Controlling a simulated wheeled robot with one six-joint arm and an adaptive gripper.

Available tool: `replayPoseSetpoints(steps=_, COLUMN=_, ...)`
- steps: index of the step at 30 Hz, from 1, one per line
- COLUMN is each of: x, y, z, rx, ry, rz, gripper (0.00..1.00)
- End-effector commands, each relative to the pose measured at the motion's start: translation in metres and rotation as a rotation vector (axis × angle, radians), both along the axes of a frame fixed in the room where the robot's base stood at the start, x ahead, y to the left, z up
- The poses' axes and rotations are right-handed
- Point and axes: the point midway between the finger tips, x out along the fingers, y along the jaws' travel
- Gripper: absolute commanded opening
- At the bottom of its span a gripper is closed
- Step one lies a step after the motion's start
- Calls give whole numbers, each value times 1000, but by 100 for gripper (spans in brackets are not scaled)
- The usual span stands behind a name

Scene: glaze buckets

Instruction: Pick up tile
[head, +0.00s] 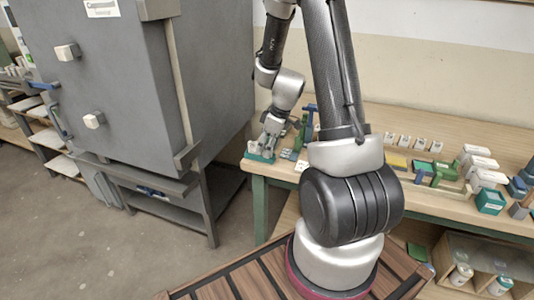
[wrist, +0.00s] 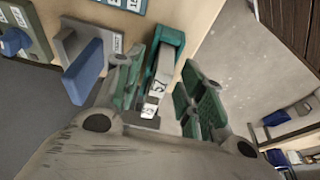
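My gripper (wrist: 160,92) shows in the wrist view with two green-padded fingers spread apart. Between them is a green block (wrist: 171,38) with a grey face and white labels (wrist: 153,98), one seeming to read 57. I see a gap on the left side of it; contact on the right side is unclear. In the head view my gripper (head: 272,138) is low at the left end of the table, by a green block (head: 259,156). I cannot tell which thing is the tile; small white labelled pieces (head: 405,140) stand in a row farther right on the table.
Beside the left finger is a grey and blue piece (wrist: 86,70) with a tag. The wooden table (head: 380,118) holds green blocks (head: 490,201) and white boxes (head: 478,160) at right. A large grey kiln-like cabinet (head: 120,80) stands left, with bare floor (head: 110,250) below.

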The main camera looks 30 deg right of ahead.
Motion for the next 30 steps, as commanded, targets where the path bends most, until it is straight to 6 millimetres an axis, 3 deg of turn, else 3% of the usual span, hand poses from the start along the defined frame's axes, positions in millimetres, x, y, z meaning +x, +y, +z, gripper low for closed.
replayPoseSetpoints(steps=2, x=0, y=0, z=0, rx=0, ry=0, rz=0, gripper=37)
replayPoseSetpoints(steps=8, x=0, y=0, z=0, rx=0, ry=0, rz=0, gripper=1)
replayPoseSetpoints(steps=20, x=0, y=0, z=6, rx=0, ry=-1, rz=0, gripper=0)
replayPoseSetpoints(steps=30, x=1, y=0, z=73, rx=-1, ry=-4, rz=1, gripper=0)
